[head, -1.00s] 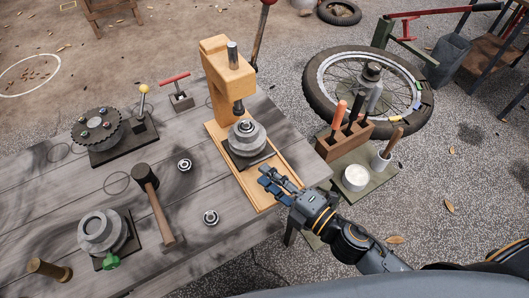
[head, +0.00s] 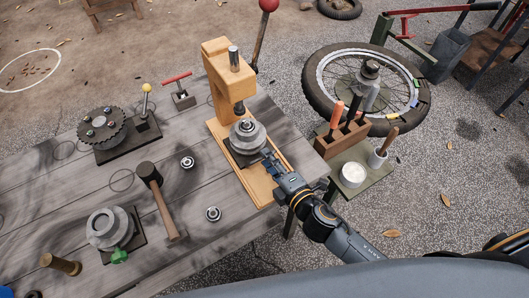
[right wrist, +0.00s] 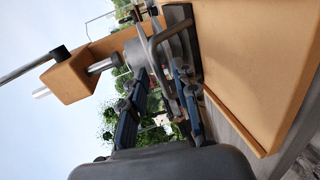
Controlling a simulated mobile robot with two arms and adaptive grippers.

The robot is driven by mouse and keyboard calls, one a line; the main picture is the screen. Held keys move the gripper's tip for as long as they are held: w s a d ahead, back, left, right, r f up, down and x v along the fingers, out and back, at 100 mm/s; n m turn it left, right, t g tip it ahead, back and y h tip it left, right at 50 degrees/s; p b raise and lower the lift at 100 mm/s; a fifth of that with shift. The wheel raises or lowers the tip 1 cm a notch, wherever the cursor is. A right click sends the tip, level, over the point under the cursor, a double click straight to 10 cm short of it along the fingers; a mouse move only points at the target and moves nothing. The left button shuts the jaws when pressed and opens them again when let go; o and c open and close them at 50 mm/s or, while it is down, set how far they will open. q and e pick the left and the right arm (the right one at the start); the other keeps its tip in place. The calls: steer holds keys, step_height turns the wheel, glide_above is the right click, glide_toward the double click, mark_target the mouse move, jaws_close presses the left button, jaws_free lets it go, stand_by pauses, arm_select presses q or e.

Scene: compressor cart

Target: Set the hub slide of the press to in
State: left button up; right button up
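The press (head: 217,78) is an orange wooden frame with a metal ram, standing on the grey workbench. Under the ram, a grey stepped hub (head: 248,136) sits on a dark slide plate (head: 236,158) over the wooden base track. My right gripper (head: 268,160) is at the front edge of the slide, close to the hub. In the right wrist view, its blue fingers (right wrist: 158,95) stand apart, with grey metal parts of the slide and a bent bar (right wrist: 168,30) between and beyond them. Contact cannot be told. My left gripper is not in view.
A red-knobbed lever (head: 265,30) rises behind the press. A tool block (head: 340,140) and a spoked wheel (head: 368,85) stand to the right. A mallet (head: 158,195), a sprocket fixture (head: 103,130) and another hub (head: 110,228) occupy the left bench.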

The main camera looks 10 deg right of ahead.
mark_target(251, 142)
steer(key=shift+x, duration=1.3)
jaws_close()
